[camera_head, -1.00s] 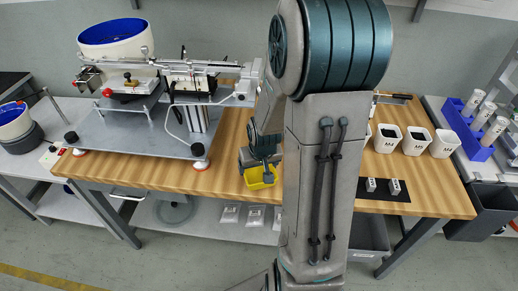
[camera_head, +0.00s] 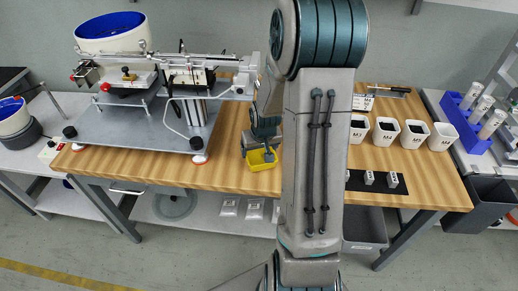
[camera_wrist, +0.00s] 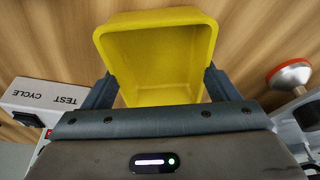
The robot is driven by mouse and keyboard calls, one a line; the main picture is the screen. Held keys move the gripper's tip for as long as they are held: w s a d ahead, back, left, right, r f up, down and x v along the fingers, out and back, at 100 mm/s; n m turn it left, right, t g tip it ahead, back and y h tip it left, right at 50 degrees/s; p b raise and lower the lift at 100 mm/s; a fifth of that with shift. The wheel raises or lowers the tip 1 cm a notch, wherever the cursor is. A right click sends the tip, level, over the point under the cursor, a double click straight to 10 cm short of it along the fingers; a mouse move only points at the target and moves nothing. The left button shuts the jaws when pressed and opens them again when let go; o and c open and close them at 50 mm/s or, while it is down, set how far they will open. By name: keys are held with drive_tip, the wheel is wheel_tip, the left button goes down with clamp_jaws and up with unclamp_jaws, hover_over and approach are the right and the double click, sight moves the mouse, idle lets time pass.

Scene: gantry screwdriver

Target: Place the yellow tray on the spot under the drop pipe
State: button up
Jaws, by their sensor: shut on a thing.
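The yellow tray (camera_head: 262,160) is an empty open-topped bin near the front middle of the wooden table, right of the feeder machine. My gripper (camera_head: 264,146) is shut on it. In the wrist view the tray (camera_wrist: 160,60) sits between the two dark fingers of my gripper (camera_wrist: 160,88), one on each side, with its open mouth in view. I cannot tell whether the tray touches the table or hangs just above it. I cannot make out the drop pipe for sure; the machine's rail end (camera_head: 247,78) stands behind and left of the tray. The spot is not clearly visible.
The feeder machine (camera_head: 145,125) on its grey plate fills the table's left. White cups (camera_head: 385,131) and a black mat (camera_head: 377,187) with small blocks lie right of my arm.

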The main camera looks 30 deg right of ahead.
drive_tip(key=o, duration=1)
drive_tip(key=shift+o, duration=0.2)
drive_tip(key=shift+s+r+p, duration=0.1)
drive_tip(key=shift+r+p, duration=0.3)
drive_tip(key=shift+r, duration=0.2)
drive_tip(key=d+p+v, duration=0.1)
drive_tip(key=v, duration=1)
drive_tip(key=s+a+r+n, duration=0.1)
drive_tip(key=s+a+r, duration=0.3)
drive_tip(key=s+a, duration=0.3)
drive_tip(key=s+a+r+n, duration=0.1)
drive_tip(key=s+a+r, duration=0.3)
drive_tip(key=s+a, duration=0.3)
drive_tip(key=shift+s+a+g+y, duration=0.2)
drive_tip(key=shift+s+g+y, duration=0.2)
drive_tip(key=shift+s, duration=0.2)
drive_tip(key=shift+r, duration=0.1)
